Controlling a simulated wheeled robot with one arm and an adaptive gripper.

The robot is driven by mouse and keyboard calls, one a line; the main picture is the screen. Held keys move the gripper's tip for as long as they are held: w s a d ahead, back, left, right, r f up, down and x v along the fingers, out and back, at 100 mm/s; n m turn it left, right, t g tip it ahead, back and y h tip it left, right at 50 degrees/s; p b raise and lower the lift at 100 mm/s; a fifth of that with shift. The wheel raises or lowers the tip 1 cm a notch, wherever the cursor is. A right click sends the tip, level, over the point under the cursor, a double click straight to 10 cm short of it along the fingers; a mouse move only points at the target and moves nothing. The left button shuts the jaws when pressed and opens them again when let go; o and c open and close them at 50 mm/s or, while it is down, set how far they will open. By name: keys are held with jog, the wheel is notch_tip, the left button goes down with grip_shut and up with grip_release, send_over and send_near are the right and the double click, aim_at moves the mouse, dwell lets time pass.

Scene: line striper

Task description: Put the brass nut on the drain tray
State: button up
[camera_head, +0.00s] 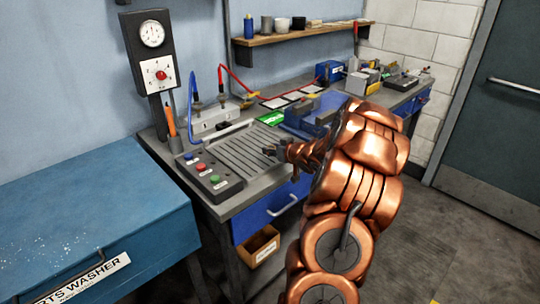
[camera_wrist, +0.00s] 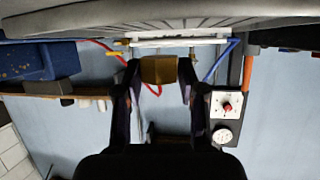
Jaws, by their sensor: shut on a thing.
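My gripper (camera_head: 270,151) is over the right part of the grey ribbed drain tray (camera_head: 232,152) on the bench. In the wrist view, which is upside down, my gripper (camera_wrist: 158,70) is shut on the brass nut (camera_wrist: 159,71), a short brown-gold block between the two dark fingertips. The nut is too small or hidden to make out in the head view. A grey surface (camera_wrist: 190,12), which looks like the tray, fills the top of the wrist view, apart from the nut.
A button box (camera_head: 208,178) stands at the tray's front left. A white box (camera_head: 213,118) with red and blue leads stands behind the tray. A blue vise-like block (camera_head: 305,122) is at the right. A blue parts washer (camera_head: 90,215) stands at the left.

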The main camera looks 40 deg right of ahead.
aim_at(270, 161)
jog(key=shift+w, duration=0.7)
jog(key=shift+f+p, duration=0.3)
jog(key=shift+f, duration=1.5)
jog(key=shift+f, duration=0.1)
jog(key=o, duration=1.2)
